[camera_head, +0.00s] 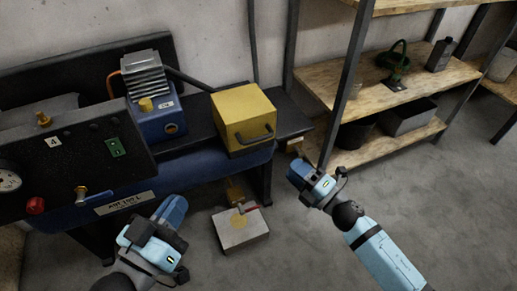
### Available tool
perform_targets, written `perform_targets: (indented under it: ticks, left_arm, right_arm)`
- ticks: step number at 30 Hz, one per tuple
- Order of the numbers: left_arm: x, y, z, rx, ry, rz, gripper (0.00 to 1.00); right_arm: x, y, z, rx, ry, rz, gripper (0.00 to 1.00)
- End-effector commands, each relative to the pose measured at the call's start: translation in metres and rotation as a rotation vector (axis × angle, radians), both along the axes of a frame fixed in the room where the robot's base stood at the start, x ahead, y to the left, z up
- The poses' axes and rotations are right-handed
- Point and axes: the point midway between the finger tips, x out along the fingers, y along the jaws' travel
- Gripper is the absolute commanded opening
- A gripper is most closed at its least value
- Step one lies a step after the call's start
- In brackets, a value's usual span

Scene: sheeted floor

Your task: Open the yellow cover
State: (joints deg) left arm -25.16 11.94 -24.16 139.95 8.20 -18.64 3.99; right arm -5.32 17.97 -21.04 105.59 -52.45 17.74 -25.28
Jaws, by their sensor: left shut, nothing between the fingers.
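The yellow cover (240,105) is a box shape with a dark bar handle (254,138) on its front face. It sits closed at the right end of the dark bench top. My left gripper (175,210) is shut and empty, below and left of the cover, in front of the bench's blue front. My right gripper (297,172) is below and right of the cover, apart from it. Its fingers are too small and dark to tell open from shut. Neither gripper touches the handle. What lies under the cover is hidden.
A blue machine (160,122) with a ribbed grey top stands left of the cover. A dark panel (75,160) with a gauge and knobs is at the far left. A grey box-like unit (240,233) is on the floor. Wooden shelves (435,72) stand right; the floor at right is clear.

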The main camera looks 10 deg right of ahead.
Motion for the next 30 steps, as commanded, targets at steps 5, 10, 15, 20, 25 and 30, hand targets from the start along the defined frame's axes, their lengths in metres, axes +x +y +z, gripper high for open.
perform_targets:
  ticks: [5, 10, 15, 20, 25, 30]
  left_arm:
    - [0.0, 0.0, -0.004, 0.006, 0.01, -0.004, 0.0]
    - [0.0, -0.001, -0.011, 0.016, 0.027, -0.01, 0.0]
    - [0.001, -0.001, -0.018, 0.027, 0.046, -0.016, 0.0]
    - [0.001, -0.002, -0.023, 0.036, 0.064, -0.021, 0.0]
    - [0.001, -0.002, -0.025, 0.038, 0.071, -0.025, 0.0]
    - [0.0, -0.002, -0.026, 0.04, 0.075, -0.026, 0.0]
  right_arm:
    - [0.018, 0.015, 0.005, -0.001, -0.004, 0.002, 0.4]
    - [0.045, 0.039, 0.012, 0.001, -0.005, 0.002, 0.4]
    - [0.072, 0.061, 0.018, 0.001, -0.003, -0.001, 0.4]
    - [0.09, 0.077, 0.022, 0.001, -0.002, -0.001, 0.4]
    - [0.099, 0.085, 0.025, 0.002, 0.001, -0.001, 0.4]
    - [0.101, 0.087, 0.025, 0.003, 0.001, 0.0, 0.4]
